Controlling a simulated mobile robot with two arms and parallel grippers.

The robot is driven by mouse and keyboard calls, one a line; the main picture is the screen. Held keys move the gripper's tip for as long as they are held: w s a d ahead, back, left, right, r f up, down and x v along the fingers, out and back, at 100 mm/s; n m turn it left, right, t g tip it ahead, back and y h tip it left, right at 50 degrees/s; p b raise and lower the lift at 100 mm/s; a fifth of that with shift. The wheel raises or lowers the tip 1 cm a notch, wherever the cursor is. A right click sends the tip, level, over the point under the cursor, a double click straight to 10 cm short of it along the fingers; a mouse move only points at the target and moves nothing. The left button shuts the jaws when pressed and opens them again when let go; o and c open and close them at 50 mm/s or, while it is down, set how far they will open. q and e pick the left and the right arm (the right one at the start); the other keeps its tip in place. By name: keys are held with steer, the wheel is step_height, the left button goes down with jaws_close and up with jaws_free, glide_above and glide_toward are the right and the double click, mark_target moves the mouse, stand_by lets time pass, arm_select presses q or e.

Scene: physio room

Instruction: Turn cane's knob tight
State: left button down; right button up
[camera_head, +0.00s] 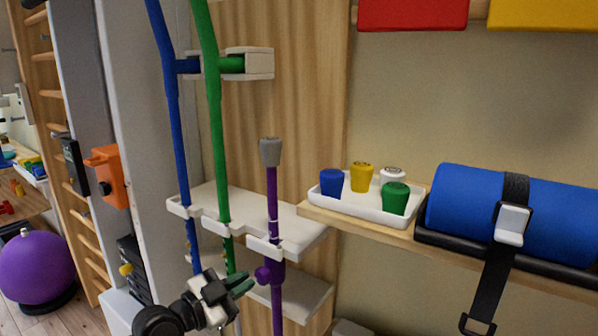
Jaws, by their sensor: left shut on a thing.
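A purple cane (272,191) stands upright in the right slot of the white rack, its grey rubber tip (270,153) at the top. Its purple knob (263,274) sticks out to the left of the shaft, below the upper rack shelf. My left gripper (247,284) comes in from the lower left, with its dark green fingertips at the knob. It is shut on the knob, though the contact is small and partly hidden in this view. My right gripper is out of view.
A blue cane (173,115) and a green cane (212,115) stand in the white rack (212,199), left of the purple one. Right of it, a wooden shelf (383,235) bears a white tray (364,214) of coloured caps and a strapped blue roll (464,208).

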arm_select(q)
steer(key=b+v, duration=0.1)
steer(key=v, duration=0.1)
steer(key=b+v, duration=0.1)
steer(key=v, duration=0.2)
steer(key=shift+a+f, duration=0.15)
steer(key=shift+f, duration=0.1)
steer(key=s+d+n+p, duration=0.35)
steer(key=n+p, duration=0.55)
steer(key=n, duration=0.3)
steer(key=p+x, duration=0.1)
steer(key=x, duration=0.4)
steer(key=shift+w+d+f, duration=0.1)
steer(key=shift+w+f, duration=0.05)
steer(key=shift+w, duration=0.05)
